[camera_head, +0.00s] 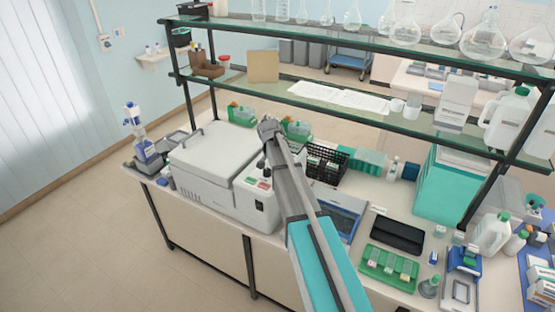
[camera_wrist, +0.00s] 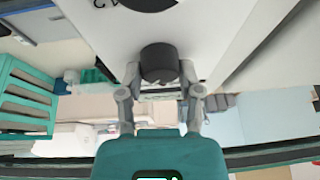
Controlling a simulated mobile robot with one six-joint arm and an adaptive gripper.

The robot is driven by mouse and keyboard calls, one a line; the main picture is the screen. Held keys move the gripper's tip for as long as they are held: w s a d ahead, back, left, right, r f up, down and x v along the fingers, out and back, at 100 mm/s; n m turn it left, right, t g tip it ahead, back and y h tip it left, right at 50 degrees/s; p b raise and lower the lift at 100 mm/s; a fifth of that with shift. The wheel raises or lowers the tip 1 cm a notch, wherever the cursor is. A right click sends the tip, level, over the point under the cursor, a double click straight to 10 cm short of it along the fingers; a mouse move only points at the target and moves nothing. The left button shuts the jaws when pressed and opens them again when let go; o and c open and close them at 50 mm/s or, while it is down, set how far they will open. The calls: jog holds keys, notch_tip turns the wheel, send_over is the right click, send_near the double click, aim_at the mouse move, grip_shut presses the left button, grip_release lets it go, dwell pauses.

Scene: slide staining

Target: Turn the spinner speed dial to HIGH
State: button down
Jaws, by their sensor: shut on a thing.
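The spinner is a white benchtop machine (camera_head: 213,165) with a broad lid, left of centre in the head view. Its front panel (camera_head: 257,203) carries small coloured buttons and is partly behind my arm. The speed dial is a dark round knob (camera_wrist: 160,60) in the wrist view, standing out from the white panel. My gripper (camera_wrist: 159,74) has one finger on each side of this knob and is shut on it. No dial pointer or HIGH mark is readable.
A black basket (camera_head: 326,164) stands right of the spinner. A green rack (camera_head: 390,263) and a black tray (camera_head: 397,236) lie on the bench farther right. A glass shelf (camera_head: 350,112) with glassware above spans behind. The floor at left is clear.

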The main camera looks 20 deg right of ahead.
jog(key=shift+m, duration=0.6)
jog(key=shift+h, duration=0.3)
jog(key=shift+c, duration=1.3)
grip_release()
jog(key=shift+n, duration=0.3)
